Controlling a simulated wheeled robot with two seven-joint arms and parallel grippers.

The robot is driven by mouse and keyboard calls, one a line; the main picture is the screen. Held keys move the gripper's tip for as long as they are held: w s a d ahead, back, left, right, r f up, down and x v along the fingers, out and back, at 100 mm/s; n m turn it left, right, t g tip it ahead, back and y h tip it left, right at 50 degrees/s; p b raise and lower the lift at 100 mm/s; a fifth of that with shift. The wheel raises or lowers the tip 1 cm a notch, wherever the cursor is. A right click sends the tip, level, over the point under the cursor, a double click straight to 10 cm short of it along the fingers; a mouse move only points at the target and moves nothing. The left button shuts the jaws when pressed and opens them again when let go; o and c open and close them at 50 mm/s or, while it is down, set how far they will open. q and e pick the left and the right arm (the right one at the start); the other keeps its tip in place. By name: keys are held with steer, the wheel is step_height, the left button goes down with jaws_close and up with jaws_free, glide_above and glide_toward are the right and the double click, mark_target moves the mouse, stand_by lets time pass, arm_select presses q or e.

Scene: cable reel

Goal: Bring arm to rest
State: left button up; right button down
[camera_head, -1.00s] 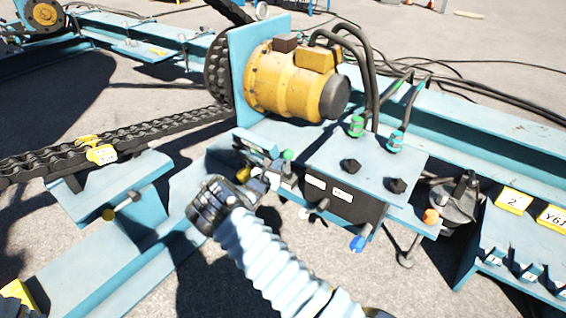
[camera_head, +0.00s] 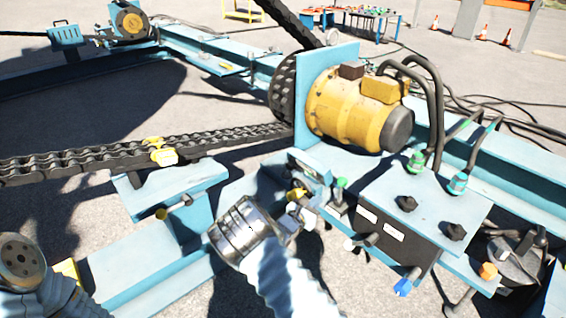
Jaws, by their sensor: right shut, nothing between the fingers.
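My right arm rises from the bottom centre in its pale ribbed sleeve to a metal wrist. My right gripper (camera_head: 293,215) is shut and empty. In the picture it lies in front of the small blue bracket and valve fittings left of the dark valve box (camera_head: 383,232); I cannot tell whether it touches them. A rounded grey part of what looks like my left arm shows at the lower left corner. My left gripper is not in view.
A yellow motor (camera_head: 350,108) on a blue plate drives a black chain (camera_head: 90,158) running left. Black hoses (camera_head: 437,100) rise behind the valve box. Blue beams (camera_head: 215,55) surround the work area. A tool table (camera_head: 362,14) and cones stand far back on open pavement.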

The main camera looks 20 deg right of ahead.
steer(key=shift+f, duration=0.1)
steer(key=s+f+m+g+y, duration=0.6)
steer(key=s+f+m+g, duration=0.25)
steer(key=s+f, duration=0.95)
steer(key=s+a+f+m+g+y, duration=0.3)
steer(key=s+a+f+m+y, duration=0.15)
steer(key=s+a, duration=0.55)
steer(key=s+a+r+m+t+y, duration=0.1)
steer(key=s+a+r+m+y, duration=0.1)
steer(key=a+m+y, duration=0.2)
steer(key=s+a+r+m+t+y, duration=0.2)
steer(key=a+r+m+y, duration=0.1)
steer(key=a+m, duration=0.6)
steer(key=shift+s+r+y, duration=0.15)
steer(key=shift+s+y, duration=0.1)
steer(key=shift+y, duration=0.1)
steer(key=shift+a, duration=0.1)
